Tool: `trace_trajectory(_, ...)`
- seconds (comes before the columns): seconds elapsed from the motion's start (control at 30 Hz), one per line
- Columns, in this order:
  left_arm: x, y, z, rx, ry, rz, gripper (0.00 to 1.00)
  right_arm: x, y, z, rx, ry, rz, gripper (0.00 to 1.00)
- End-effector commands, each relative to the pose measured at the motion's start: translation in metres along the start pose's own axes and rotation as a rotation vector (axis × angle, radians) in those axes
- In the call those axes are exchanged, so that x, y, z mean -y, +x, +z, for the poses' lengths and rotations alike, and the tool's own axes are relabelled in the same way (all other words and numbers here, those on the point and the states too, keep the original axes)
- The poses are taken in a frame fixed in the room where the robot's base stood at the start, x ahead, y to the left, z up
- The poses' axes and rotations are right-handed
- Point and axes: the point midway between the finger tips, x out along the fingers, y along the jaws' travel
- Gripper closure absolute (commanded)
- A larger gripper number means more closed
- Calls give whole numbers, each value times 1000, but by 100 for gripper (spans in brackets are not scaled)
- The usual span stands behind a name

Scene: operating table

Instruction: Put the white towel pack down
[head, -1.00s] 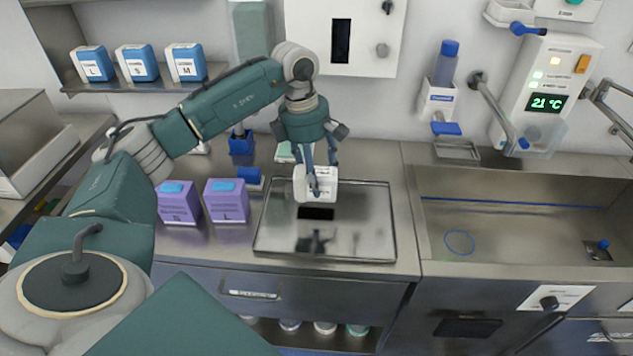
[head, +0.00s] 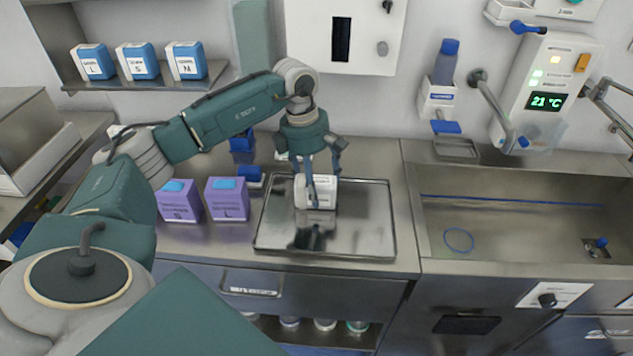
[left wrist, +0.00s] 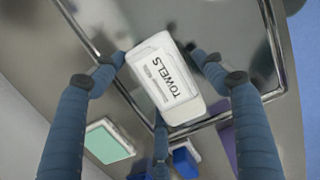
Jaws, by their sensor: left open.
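The white towel pack (head: 322,197), marked TOWELS in the left wrist view (left wrist: 168,82), sits on the shiny metal tray (head: 365,225), in its back left part. My left gripper (head: 318,180) is over the pack with its fingers spread around it. In the left wrist view the open fingers (left wrist: 160,76) stand around the pack's sides; whether any finger still touches it, I cannot tell. Part of the pack is hidden behind a finger in the head view. My right gripper is not in view.
Two purple boxes (head: 228,203) stand left of the tray, with blue items (head: 250,175) behind them. A sink (head: 520,215) lies to the right. Blue-and-white boxes (head: 138,64) stand on the wall shelf. The tray's front and right parts are free.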

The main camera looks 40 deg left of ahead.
Motion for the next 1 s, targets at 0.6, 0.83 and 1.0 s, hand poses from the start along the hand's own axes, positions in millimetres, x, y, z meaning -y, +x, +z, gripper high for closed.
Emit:
trace_trajectory(0.6,-1,-105,1,3,0,3,28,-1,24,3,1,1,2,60)
trace_trajectory(0.83,0,-121,0,1,0,0,28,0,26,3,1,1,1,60)
trace_trajectory(1.0,0,-122,0,1,0,0,28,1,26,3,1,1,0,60)
